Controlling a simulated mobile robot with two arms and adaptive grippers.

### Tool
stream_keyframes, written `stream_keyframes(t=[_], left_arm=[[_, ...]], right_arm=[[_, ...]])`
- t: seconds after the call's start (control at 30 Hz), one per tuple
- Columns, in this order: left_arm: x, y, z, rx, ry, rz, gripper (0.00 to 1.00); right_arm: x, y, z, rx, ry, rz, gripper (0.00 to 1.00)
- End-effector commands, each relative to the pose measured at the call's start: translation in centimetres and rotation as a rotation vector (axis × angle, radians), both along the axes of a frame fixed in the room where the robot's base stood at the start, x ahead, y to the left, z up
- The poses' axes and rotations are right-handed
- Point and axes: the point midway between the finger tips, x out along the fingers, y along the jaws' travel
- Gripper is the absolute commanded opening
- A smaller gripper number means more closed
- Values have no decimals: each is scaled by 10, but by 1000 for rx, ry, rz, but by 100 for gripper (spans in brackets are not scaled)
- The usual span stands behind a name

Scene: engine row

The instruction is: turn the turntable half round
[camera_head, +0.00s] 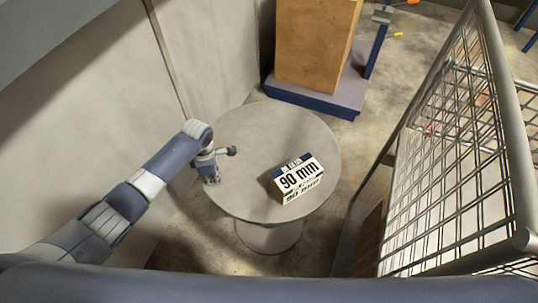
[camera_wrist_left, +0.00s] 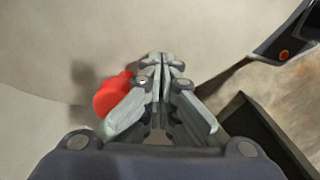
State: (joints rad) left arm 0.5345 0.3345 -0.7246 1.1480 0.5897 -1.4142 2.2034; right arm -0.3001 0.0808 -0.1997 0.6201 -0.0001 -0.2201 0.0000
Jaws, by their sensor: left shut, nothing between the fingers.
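The turntable (camera_head: 240,190) is a round grey top on a single pedestal, at the middle of the head view. A white and dark-blue box marked "90 mm" (camera_head: 298,182) sits on its right half. My left gripper (camera_head: 212,180) is at the turntable's left rim, pointing down. In the left wrist view its fingers (camera_wrist_left: 162,65) are shut together with nothing between them. A red rounded knob (camera_wrist_left: 112,97) shows just left of the fingers, partly covered by them; I cannot tell whether they touch. No red knob is visible in the head view. My right gripper is out of view.
A metal mesh cage (camera_head: 455,150) stands close on the right. A tall brown block on a blue-edged base (camera_head: 320,95) stands behind the turntable. A pale wall (camera_head: 85,110) runs along the left. Some concrete floor (camera_head: 365,145) is bare between turntable and cage.

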Motion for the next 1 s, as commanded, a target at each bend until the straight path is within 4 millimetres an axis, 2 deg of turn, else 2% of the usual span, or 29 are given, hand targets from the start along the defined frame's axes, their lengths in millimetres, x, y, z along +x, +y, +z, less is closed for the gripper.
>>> stream_keyframes(t=[0.23, 0.67, 1.0], left_arm=[[2, 1, -1, 0, 0, 0, 0], [36, 20, -2, 0, -1, 1, 0], [38, 22, 0, 0, 1, -1, 0]], right_arm=[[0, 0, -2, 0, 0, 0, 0], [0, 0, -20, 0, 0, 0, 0], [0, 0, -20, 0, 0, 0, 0]])
